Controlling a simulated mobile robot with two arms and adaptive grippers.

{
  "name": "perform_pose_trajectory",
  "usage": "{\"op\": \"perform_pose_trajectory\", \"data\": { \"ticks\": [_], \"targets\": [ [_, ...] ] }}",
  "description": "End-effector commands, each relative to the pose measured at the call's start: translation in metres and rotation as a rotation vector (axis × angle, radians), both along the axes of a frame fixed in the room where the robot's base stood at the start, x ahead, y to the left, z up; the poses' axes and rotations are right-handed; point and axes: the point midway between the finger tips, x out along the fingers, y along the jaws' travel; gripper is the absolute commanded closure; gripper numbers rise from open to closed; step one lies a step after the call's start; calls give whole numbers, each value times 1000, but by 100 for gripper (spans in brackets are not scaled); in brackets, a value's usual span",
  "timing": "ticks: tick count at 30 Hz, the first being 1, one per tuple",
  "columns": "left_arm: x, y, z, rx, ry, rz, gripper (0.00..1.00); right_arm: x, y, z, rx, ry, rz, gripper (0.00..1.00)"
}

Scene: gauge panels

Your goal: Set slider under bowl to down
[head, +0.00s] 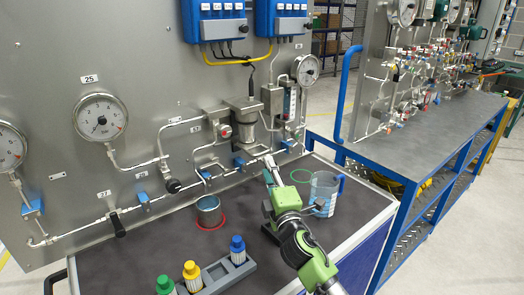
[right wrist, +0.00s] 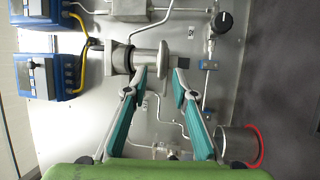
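My right gripper (head: 268,163) is in front of the panel, below the bowl. In the right wrist view its two teal fingers (right wrist: 160,76) are apart, with nothing held between them. My left gripper is out of view.
A clear jug (head: 323,191) stands right of my right arm. A metal cup (head: 208,209) in a red ring stands left of it. A rack (head: 229,271) of capped bottles is at the front. Thin pipes and valves cross the panel (head: 60,95) near the gripper.

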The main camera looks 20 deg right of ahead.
Motion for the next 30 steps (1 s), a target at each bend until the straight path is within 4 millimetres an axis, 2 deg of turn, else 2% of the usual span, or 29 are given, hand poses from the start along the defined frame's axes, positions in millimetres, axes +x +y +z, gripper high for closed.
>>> {"op": "perform_pose_trajectory", "data": {
  "ticks": [4, 12, 18, 27, 30],
  "targets": [
    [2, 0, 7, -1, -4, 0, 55, 29, -1, 7, 2, 0, -1, 75],
    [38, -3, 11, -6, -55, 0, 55, 67, -4, 11, 1, 0, -2, 75],
    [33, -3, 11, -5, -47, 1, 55, 78, -4, 13, 3, 0, -1, 75],
    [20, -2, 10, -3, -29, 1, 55, 79, -4, 12, 2, 0, -1, 75],
    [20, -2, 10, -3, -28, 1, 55, 79, -4, 12, 2, 0, -1, 100]
  ]
}}
